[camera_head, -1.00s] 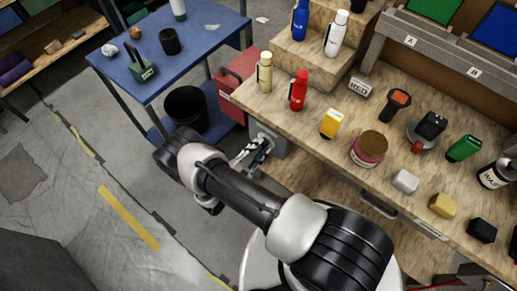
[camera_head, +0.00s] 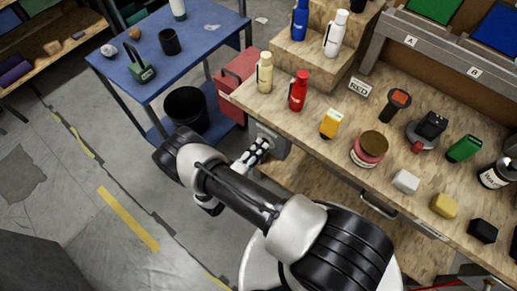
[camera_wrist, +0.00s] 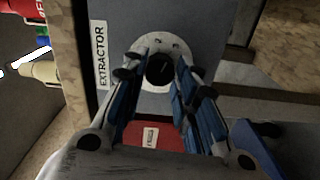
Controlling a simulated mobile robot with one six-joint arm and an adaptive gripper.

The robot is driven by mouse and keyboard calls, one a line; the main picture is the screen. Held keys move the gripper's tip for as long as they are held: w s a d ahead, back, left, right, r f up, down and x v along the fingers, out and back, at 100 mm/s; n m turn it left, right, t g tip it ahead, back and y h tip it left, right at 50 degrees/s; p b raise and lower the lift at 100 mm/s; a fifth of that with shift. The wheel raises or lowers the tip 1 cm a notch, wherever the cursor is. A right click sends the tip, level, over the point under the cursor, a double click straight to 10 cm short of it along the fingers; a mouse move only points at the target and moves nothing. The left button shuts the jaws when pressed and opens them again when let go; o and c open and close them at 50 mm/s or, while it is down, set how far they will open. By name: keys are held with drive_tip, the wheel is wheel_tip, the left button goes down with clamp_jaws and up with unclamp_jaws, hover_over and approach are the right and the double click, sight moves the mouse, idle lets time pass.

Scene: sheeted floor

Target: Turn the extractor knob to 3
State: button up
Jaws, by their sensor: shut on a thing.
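The extractor knob (camera_wrist: 160,69) is a dark round knob on a pale round dial plate (camera_wrist: 155,47) with small marks. A faint light line shows on its face; I cannot read which number it points at. The dial is on a grey box, beside a white label reading EXTRACTOR (camera_wrist: 101,55). My gripper (camera_wrist: 160,78) has one finger on each side of the knob and is shut on it. In the head view my gripper (camera_head: 254,152) reaches the grey box (camera_head: 276,139) under the bench's left end; the knob is hidden there.
The wooden bench (camera_head: 300,125) above holds bottles, a jar and several small items. A red box (camera_head: 238,80) and a black bin (camera_head: 187,109) stand left of the grey box, by a blue table (camera_head: 190,60). The floor at left is clear.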

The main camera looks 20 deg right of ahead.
drive_tip(key=shift+m, duration=1.1)
drive_tip(key=o, duration=1.1)
drive_tip(key=v, duration=1.2)
